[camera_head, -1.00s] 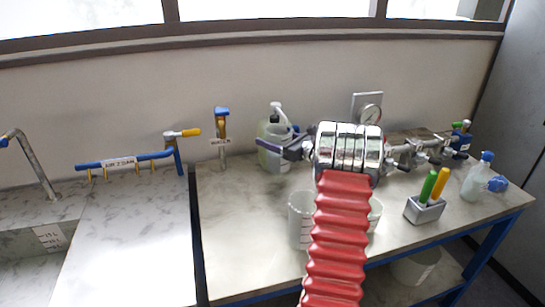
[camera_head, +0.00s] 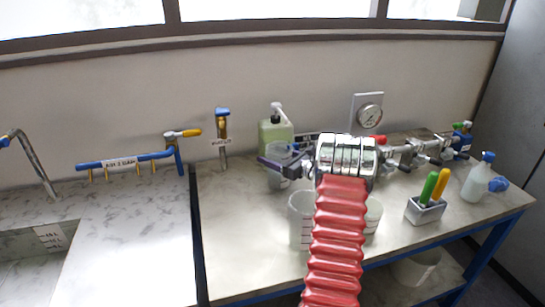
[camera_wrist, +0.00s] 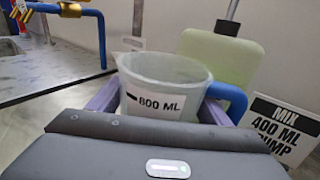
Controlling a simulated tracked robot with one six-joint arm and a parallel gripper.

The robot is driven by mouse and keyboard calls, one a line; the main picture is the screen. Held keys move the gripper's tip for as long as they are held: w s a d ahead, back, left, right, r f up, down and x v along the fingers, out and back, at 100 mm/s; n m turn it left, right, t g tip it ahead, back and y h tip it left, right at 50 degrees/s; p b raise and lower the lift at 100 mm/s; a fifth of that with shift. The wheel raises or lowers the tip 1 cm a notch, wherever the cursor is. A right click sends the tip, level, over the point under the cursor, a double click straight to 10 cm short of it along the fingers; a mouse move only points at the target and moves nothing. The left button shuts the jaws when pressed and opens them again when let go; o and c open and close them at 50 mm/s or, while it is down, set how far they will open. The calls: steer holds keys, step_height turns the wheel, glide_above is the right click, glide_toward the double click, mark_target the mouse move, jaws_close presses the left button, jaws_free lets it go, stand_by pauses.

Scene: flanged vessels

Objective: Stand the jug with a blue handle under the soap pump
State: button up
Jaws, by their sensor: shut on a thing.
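The jug also shows low in front of the soap pump in the head view (camera_head: 277,181), partly hidden by my gripper. The soap pump (camera_head: 276,132) is a pale green bottle with a white top, standing against the wall. In the wrist view the bottle (camera_wrist: 208,50) is just behind the jug. I cannot tell whether the jug touches the bench.
A sign reading MIX 400 ML PUMP (camera_wrist: 285,128) stands right of the pump. Other clear jugs (camera_head: 301,220) stand nearer the bench front. A tap (camera_head: 222,138) is to the left. A tool holder (camera_head: 425,210) and a spray bottle (camera_head: 478,178) are to the right.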

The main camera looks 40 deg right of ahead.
stand_by(0.3)
steer(key=o, duration=1.3)
steer(key=shift+f, duration=0.1)
steer(key=s+d, duration=0.1)
steer(key=s, duration=1.1)
steer(key=shift+r, duration=0.4)
